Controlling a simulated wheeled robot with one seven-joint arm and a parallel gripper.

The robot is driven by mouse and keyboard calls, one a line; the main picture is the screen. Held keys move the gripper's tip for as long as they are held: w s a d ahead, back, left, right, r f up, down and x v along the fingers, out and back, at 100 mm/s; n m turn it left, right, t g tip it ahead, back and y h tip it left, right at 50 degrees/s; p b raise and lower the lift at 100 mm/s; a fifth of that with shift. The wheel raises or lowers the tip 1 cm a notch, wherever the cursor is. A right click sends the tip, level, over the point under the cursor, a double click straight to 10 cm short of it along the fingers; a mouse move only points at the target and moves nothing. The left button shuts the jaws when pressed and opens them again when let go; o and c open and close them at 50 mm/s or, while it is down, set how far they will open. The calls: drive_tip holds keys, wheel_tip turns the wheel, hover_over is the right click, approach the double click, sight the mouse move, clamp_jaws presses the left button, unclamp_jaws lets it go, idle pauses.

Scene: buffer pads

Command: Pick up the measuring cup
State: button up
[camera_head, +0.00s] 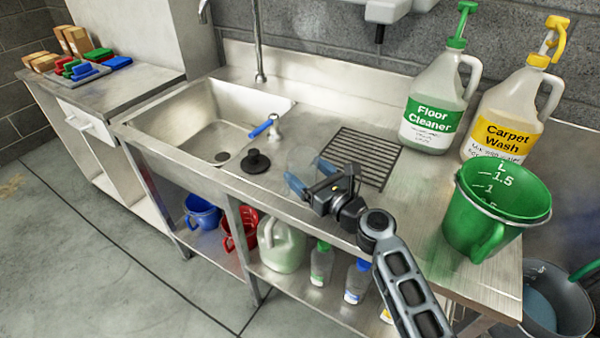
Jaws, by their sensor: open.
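A green measuring cup (478,222) with white litre marks inside stands upright on the right end of the steel counter. Its handle faces the front. My gripper (308,174) is over the middle of the counter, to the left of the green cup and well apart from it. Its blue-tipped fingers are open and point away to the back left. A faint clear shape (303,157) shows by the fingertips; I cannot tell whether it is a clear vessel or whether the fingers touch it.
A black drain grate (362,157) lies behind my gripper. A floor cleaner jug (432,118) and a carpet wash jug (505,112) stand behind the green cup. A sink (212,120) and a black stopper (255,162) are left. Bottles and blue and red vessels sit on the lower shelf.

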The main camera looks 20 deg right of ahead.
drive_tip(key=shift+c, duration=0.4)
drive_tip(key=c, duration=0.6)
drive_tip(key=shift+r, duration=0.1)
